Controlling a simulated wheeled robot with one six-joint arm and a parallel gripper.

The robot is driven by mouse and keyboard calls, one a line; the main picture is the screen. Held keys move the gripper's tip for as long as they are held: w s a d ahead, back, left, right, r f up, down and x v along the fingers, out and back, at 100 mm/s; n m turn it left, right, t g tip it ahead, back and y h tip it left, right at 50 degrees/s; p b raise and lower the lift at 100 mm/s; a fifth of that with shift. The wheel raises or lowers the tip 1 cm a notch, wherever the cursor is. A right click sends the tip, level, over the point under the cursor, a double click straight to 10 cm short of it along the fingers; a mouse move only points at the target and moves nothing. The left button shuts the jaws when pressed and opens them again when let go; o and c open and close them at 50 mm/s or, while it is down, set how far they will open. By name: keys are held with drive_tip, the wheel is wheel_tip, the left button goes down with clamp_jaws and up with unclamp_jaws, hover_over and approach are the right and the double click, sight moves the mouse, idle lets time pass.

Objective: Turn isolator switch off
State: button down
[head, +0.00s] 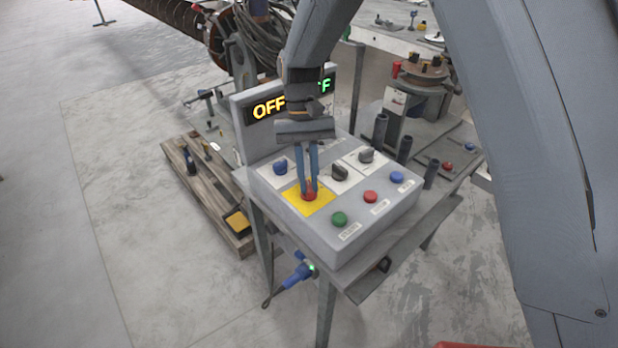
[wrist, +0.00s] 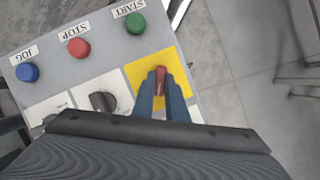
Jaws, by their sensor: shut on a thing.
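The isolator switch is a red knob (head: 310,196) on a yellow plate (head: 297,202) at the front left of the grey control box. My gripper (head: 308,188) points down from above with its two blue fingers on either side of the red knob. In the wrist view the red knob (wrist: 160,78) shows between my fingertips (wrist: 161,92), and my gripper is shut on it. The fingers hide part of the knob, so its exact turn angle is hard to tell. An amber display (head: 268,108) behind the box reads OFF.
On the box are a green START button (head: 339,219), a red STOP button (head: 370,196), a blue JOG button (head: 397,177), a blue knob (head: 280,167) and black and grey knobs. A green display (head: 325,85) is partly hidden by my arm. A pallet (head: 205,190) lies left.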

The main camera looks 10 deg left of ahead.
drive_tip(key=n+h, duration=0.1)
drive_tip(key=n, duration=0.2)
drive_tip(key=n+t+h, duration=0.1)
drive_tip(key=n, duration=0.2)
drive_tip(key=shift+a+r+t+p, duration=0.1)
drive_tip(key=shift+a+t+p, duration=0.1)
drive_tip(key=shift+t+p, duration=0.1)
idle(0.4)
drive_tip(key=c, duration=1.8)
unclamp_jaws()
drive_tip(key=shift+o, duration=0.2)
drive_tip(key=b+v, duration=0.2)
drive_tip(key=v, duration=0.5)
drive_tip(key=shift+r, duration=0.3)
drive_tip(key=shift+a, duration=0.1)
